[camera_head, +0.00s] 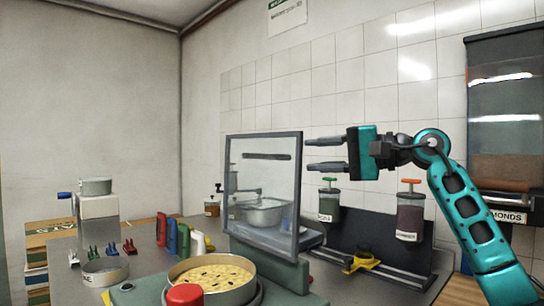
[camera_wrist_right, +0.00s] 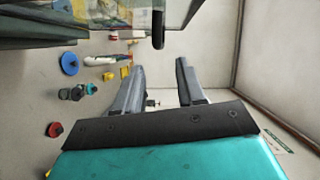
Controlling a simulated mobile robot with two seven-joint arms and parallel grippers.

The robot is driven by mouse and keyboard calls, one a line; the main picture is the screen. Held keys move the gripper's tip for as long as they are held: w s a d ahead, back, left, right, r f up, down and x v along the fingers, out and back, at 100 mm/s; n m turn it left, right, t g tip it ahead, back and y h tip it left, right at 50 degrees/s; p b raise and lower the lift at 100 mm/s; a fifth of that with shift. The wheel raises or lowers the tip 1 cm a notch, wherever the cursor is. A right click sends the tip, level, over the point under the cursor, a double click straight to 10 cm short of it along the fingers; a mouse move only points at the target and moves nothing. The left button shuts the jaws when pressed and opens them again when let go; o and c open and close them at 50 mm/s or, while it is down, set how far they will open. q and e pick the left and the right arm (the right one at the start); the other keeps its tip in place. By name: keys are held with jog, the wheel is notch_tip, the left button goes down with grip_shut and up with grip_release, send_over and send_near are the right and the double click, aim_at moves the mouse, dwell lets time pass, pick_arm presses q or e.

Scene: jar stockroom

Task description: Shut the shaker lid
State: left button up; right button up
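The shaker lid is a clear panel in a grey frame (camera_head: 299,190). It stands raised and nearly upright on the grey-green shaker body (camera_head: 290,275), with a dark bar (camera_head: 267,156) near its top. Its edge and a dark post-like part (camera_wrist_right: 158,30) show at the top of the right wrist view. A round pan (camera_head: 233,295) of pale yellow bits with dark specks sits in front of the lid. My right gripper (camera_head: 308,154) is open and empty, fingers pointing left, close to the lid's upper right edge; contact is unclear. It also shows in the wrist view (camera_wrist_right: 160,65). My left gripper is out of view.
A red knob (camera_head: 185,294) stands in front of the pan. Jar dispensers with green (camera_head: 329,199) and orange (camera_head: 411,215) tops stand at the right. Coloured scoops (camera_head: 172,238), a steel ring (camera_head: 105,270) and a grey-white block (camera_head: 99,218) are at the left.

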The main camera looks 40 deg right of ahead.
aim_at(273, 157)
jog(key=p+x, duration=0.2)
jog(key=x, duration=0.7)
jog(key=shift+w+p, duration=0.1)
jog(key=shift+p, duration=0.2)
jog(key=shift+w+a+f, duration=0.1)
jog(key=shift+w+a, duration=0.2)
jog(key=shift+w, duration=0.1)
jog(key=shift+c, duration=1.4)
grip_shut()
